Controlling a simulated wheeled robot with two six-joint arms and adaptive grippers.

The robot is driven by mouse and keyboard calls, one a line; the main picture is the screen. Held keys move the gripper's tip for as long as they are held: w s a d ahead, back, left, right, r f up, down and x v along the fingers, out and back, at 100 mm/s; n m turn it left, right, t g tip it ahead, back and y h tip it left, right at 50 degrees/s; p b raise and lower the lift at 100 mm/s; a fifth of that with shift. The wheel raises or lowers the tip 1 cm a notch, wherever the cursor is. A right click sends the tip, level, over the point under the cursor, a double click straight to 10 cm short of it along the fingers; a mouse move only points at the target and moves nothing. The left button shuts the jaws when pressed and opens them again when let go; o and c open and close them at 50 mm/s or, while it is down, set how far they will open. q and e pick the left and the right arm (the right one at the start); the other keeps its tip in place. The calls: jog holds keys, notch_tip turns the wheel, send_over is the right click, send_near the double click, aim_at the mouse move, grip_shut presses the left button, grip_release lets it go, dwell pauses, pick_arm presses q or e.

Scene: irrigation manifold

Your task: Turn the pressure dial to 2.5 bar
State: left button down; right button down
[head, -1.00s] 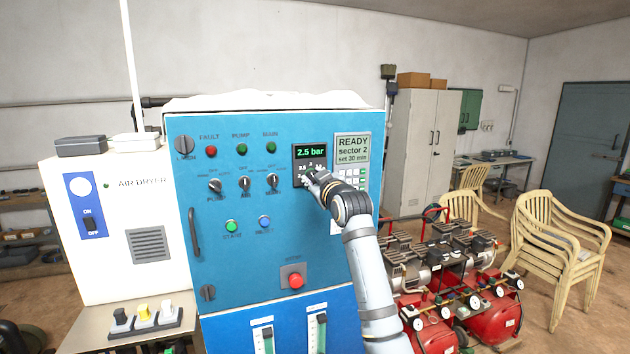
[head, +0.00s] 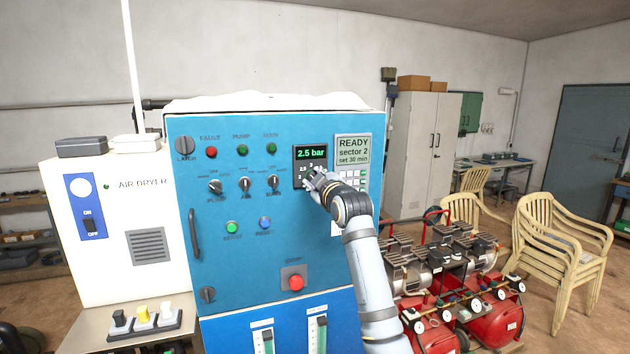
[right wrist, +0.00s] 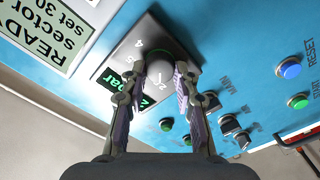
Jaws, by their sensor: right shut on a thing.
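The pressure dial (right wrist: 162,72) is a round grey knob on a dark plate with numbers around it, on the blue panel (head: 215,270). The green display (head: 311,152) above it reads 2.5 bar. My right gripper (head: 312,177) is at the dial in the head view and hides most of it. In the right wrist view my right gripper (right wrist: 160,80) has its two fingers on either side of the knob, shut on it. My left gripper is not in view.
A READY screen (head: 353,149) reads sector 2, set 30 min, with a keypad beside my right gripper. Several lamps, switches and a red stop button (head: 296,282) sit on the panel. Red compressors (head: 495,315) stand to the right.

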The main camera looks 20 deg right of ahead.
jog(key=c, duration=1)
grip_release()
jog(key=s, duration=1.2)
jog(key=shift+d, duration=0.2)
